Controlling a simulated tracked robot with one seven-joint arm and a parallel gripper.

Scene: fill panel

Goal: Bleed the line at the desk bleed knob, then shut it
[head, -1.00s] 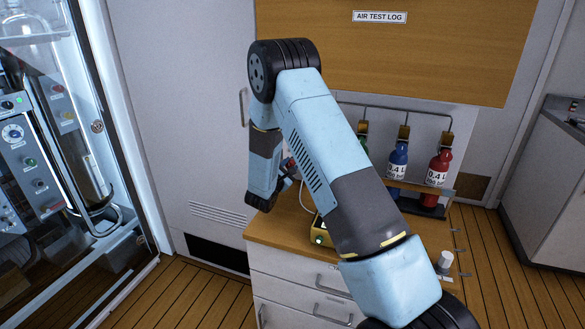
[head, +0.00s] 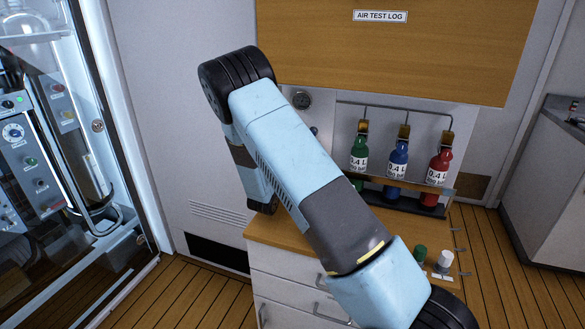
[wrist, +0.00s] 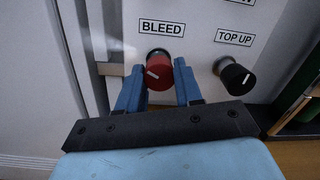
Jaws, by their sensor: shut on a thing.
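The red bleed knob (wrist: 158,74) sits on the pale panel under the BLEED label (wrist: 162,28) in the wrist view. A short white mark shows on its face, slanting toward the lower right. My gripper (wrist: 159,66) has one blue finger on each side of the knob and is shut on it. In the head view my arm hides the gripper and the bleed knob.
A black knob (wrist: 236,77) under the TOP UP label stands just right of the bleed knob. Green (head: 359,152), blue (head: 397,160) and red (head: 440,165) bottles stand right of my arm. A gauge (head: 301,99) is on the panel. Green (head: 420,253) and white (head: 445,258) caps stand on the desk.

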